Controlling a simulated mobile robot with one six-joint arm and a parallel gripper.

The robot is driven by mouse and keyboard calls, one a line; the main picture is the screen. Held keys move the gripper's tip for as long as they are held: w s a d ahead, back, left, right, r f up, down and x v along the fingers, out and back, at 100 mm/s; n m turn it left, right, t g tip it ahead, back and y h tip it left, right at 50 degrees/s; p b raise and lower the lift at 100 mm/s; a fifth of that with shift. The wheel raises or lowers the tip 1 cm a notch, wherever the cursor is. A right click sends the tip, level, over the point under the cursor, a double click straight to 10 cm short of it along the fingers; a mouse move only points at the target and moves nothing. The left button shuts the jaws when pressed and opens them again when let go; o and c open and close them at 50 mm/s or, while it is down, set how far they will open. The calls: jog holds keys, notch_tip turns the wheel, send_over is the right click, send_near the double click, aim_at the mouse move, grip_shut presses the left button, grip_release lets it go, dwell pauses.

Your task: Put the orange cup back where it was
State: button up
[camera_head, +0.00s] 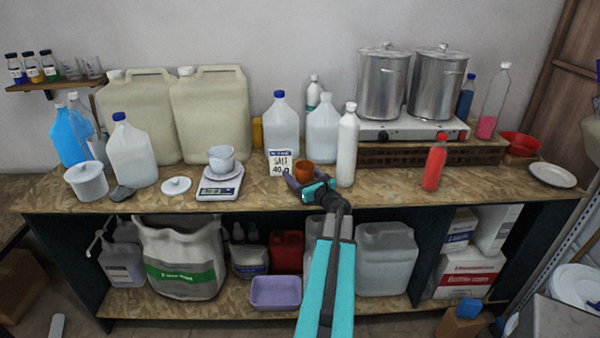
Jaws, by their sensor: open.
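The orange cup (304,169) stands upright near the front middle of the wooden worktop, just right of the card reading "SALT 40 g" (280,162). My gripper (309,182) is open at the near side of the cup, with its dark fingers spread around the cup's lower front. The fingers hide the cup's base, so I cannot tell whether they touch it.
A kitchen scale (220,187) with a white bowl (221,158) stands to the left. The worktop (390,190) is bare between the bottle and a red bottle (434,165).

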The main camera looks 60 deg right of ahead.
jog(key=b+v, duration=0.4)
jog(key=v, duration=0.8)
dwell(0.8)
